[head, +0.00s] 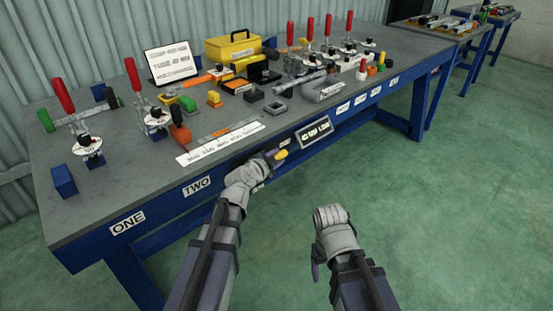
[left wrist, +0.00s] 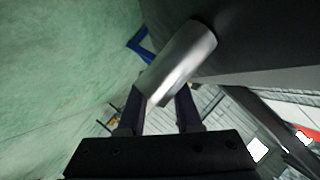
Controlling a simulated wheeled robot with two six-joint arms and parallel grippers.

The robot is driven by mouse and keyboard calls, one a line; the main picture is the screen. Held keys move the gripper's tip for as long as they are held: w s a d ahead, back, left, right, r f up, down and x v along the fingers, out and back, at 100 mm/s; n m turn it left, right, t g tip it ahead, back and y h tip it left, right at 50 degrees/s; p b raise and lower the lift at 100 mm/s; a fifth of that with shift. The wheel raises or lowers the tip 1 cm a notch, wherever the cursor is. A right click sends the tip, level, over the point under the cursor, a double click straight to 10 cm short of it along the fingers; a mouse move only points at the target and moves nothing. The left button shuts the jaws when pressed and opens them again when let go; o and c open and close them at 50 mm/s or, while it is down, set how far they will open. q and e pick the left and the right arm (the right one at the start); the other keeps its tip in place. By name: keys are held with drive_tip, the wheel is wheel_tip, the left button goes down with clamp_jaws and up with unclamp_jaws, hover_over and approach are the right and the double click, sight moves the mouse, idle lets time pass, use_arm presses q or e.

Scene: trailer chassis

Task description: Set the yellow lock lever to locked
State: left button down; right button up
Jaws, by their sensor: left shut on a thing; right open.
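A small yellow piece (head: 281,154), which looks like the lock lever, shows at the table's front edge beside the label plate. My left gripper (head: 271,161) is right next to it, just off the front edge. In the left wrist view a smooth silver cylinder (left wrist: 182,62) lies slanted across the fingers (left wrist: 160,105), and the gripper is shut on it. I cannot tell whether the cylinder and the yellow piece are joined, nor the lever's setting. My right gripper (head: 317,268) is open and empty over the floor, away from the table.
The grey table (head: 130,203) has a blue frame. Red-handled clamps (head: 135,78), a yellow toolbox (head: 232,46), a white printed strip (head: 222,143) and small blocks stand on it. A dark label plate (head: 313,131) is on the front edge.

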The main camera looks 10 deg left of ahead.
use_arm(q)
drive_tip(key=c, duration=0.6)
unclamp_jaws()
